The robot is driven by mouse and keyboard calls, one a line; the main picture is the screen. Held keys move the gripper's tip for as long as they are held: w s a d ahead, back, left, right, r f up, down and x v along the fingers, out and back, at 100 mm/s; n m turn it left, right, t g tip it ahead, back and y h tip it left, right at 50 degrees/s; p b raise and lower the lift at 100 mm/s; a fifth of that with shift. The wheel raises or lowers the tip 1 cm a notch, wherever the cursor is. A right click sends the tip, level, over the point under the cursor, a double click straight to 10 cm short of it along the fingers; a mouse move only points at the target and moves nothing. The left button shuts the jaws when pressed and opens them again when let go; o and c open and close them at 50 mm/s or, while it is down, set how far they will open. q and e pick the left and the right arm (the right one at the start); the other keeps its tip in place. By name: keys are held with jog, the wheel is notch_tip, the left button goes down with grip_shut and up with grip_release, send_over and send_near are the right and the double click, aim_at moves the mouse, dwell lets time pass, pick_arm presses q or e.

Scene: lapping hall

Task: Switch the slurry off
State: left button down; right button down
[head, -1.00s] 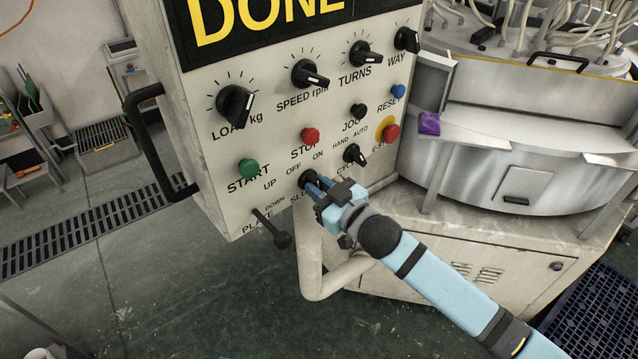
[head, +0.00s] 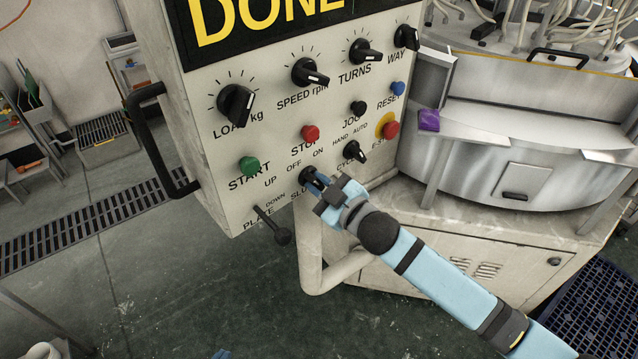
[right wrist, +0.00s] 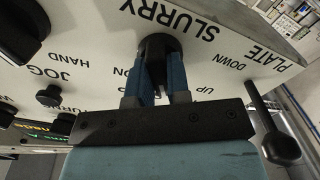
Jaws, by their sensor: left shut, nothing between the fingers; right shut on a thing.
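The slurry switch (head: 306,174) is a small black knob low on the pale control panel, below the OFF and ON marks. My right gripper (head: 315,179) is shut on this knob, one blue finger on each side; the fingers also show in the right wrist view (right wrist: 160,75). The fingers cover part of the knob, so I cannot tell which mark it points to. Only a small blue tip of my left gripper (head: 222,354) shows at the bottom edge; it is shut and empty.
The black plate lever (head: 272,228) sticks out left of the switch. The cycle selector (head: 354,151) and red emergency stop (head: 390,129) are to its right. A black handle (head: 155,140) runs along the panel's left side. A pale bent pipe (head: 325,270) stands below.

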jog(key=c, duration=1.1)
grip_release()
jog(key=shift+s+d+f, duration=0.1)
jog(key=shift+s+d, duration=0.3)
jog(key=shift+b+v, duration=1.5)
jog(key=shift+v, duration=4.9)
